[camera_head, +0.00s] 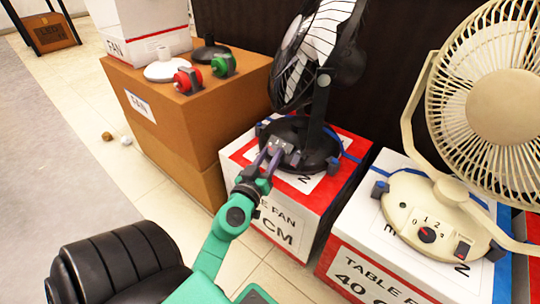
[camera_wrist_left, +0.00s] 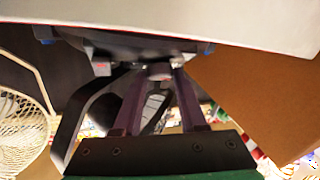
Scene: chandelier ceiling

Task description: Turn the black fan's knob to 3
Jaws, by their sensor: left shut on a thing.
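The black fan (camera_head: 318,75) stands on a red, white and blue box, its round base (camera_head: 313,158) held by blue clamps. My left gripper (camera_head: 276,154) reaches the front of this base, and its fingers are shut on the knob. In the left wrist view the knob (camera_wrist_left: 160,72) shows as a small greyish piece between the two fingertips (camera_wrist_left: 163,76). The fingers hide most of it, and its dial numbers and setting cannot be read. My right gripper is not in view.
A cream fan (camera_head: 440,205) with its own knob stands on a box to the right. A brown carton (camera_head: 185,110) on the left carries a white, a black, a red and a green item. Bare floor lies in front of the boxes.

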